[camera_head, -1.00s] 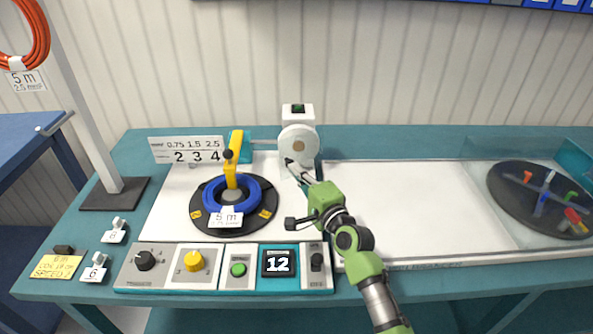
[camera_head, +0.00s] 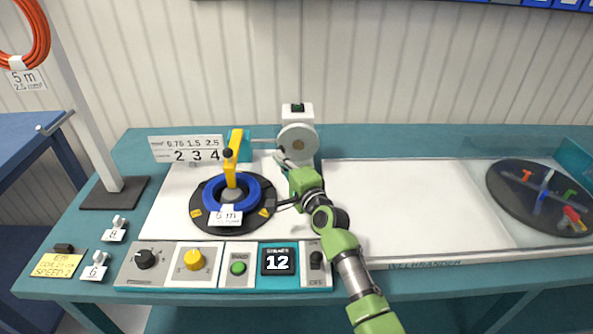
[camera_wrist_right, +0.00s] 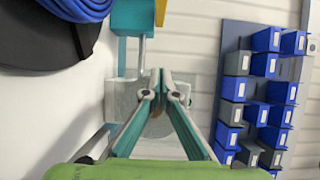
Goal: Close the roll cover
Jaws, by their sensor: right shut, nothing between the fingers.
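The white roll unit (camera_head: 304,112) stands upright at the back middle of the bench. Its round front (camera_head: 298,143), with a tan centre, faces me; I cannot clearly tell how its cover stands. My right gripper (camera_head: 281,158) is just in front of the unit's lower left side, with its fingers pointing up and away from me. In the right wrist view the fingers (camera_wrist_right: 158,88) are together and empty, in front of a pale grey plate (camera_wrist_right: 118,100) and a partly hidden tan round part. I cannot tell whether they touch it. My left gripper is not in view.
A blue cable coil (camera_head: 212,193) lies on the black turntable (camera_head: 200,215) left of my right gripper, with a yellow arm (camera_head: 232,160) above it. A control panel (camera_head: 215,283) is in front. The white worktop (camera_head: 410,200) to the right is clear.

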